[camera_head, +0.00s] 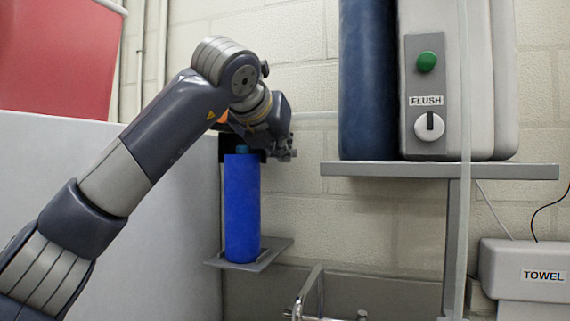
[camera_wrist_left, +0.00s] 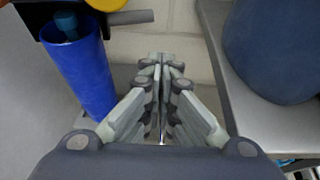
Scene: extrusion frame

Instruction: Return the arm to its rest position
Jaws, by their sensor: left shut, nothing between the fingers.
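My left arm (camera_head: 165,135) reaches in from the left in the head view, bent at the top. My left gripper (camera_head: 287,155) is beside the top of a blue cylinder, in front of the block wall. In the left wrist view the fingers of the left gripper (camera_wrist_left: 166,62) meet at their tips with nothing between them. The blue cylinder (camera_head: 242,210) stands upright on a small grey bracket (camera_head: 262,254). It also shows at the left of the left wrist view (camera_wrist_left: 82,75), apart from the fingers. My right gripper is not in view.
A grey shelf (camera_head: 440,170) on the right carries a dark blue cylinder (camera_head: 367,80) and a grey unit with a FLUSH panel (camera_head: 425,95). A towel box (camera_head: 530,268) is at lower right, a metal sink (camera_head: 345,295) below. A grey panel (camera_head: 165,225) stands left.

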